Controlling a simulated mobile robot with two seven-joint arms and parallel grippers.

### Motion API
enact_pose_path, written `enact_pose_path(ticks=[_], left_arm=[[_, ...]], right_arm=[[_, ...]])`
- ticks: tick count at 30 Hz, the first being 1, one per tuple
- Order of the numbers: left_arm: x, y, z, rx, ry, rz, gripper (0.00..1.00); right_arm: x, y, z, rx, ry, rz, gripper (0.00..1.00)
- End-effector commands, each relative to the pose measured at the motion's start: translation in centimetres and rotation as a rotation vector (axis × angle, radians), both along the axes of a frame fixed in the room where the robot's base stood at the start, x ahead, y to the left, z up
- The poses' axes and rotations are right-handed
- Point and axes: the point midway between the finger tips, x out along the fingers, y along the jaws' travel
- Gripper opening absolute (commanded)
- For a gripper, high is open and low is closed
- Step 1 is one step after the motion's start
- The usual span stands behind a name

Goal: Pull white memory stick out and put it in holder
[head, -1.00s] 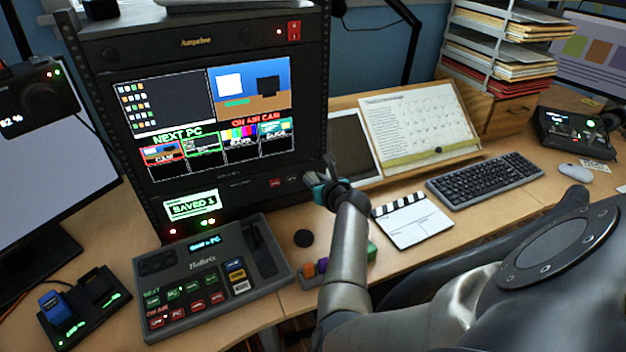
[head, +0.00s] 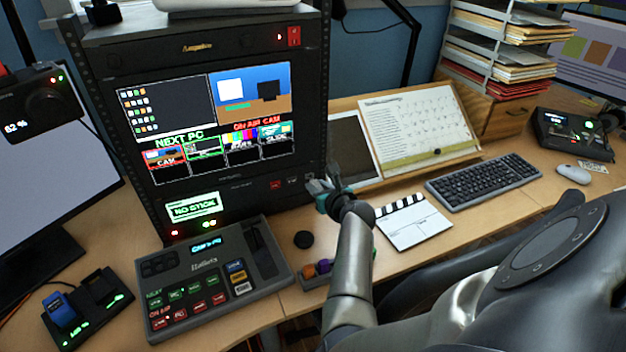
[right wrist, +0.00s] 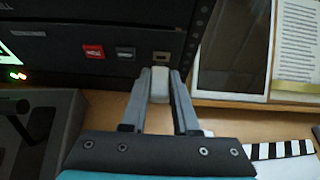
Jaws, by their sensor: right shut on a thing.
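The white memory stick (right wrist: 159,84) is between the fingertips of my right gripper (right wrist: 159,95), which is shut on it. The stick is out in front of a slot (right wrist: 161,57) at the lower right of the black rack (head: 235,203). In the head view my right gripper (head: 316,187) is by the rack's lower right corner; the stick is too small to make out clearly there. A grey holder (head: 311,281) with orange and purple pieces lies on the desk, partly hidden by my right forearm. The rack's small display (head: 194,207) reads "NO STICK". My left gripper is not in view.
A red piece (right wrist: 93,51) and a grey one (right wrist: 125,53) sit in the rack left of the slot.

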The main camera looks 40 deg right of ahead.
Motion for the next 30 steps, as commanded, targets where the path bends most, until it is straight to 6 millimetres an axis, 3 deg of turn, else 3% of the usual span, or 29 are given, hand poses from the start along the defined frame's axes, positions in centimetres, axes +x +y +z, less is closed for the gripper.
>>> enact_pose_path(ticks=[30], left_arm=[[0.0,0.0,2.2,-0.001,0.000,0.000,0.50]], right_arm=[[-3.7,1.1,0.1,-0.002,0.001,-0.001,0.00]])
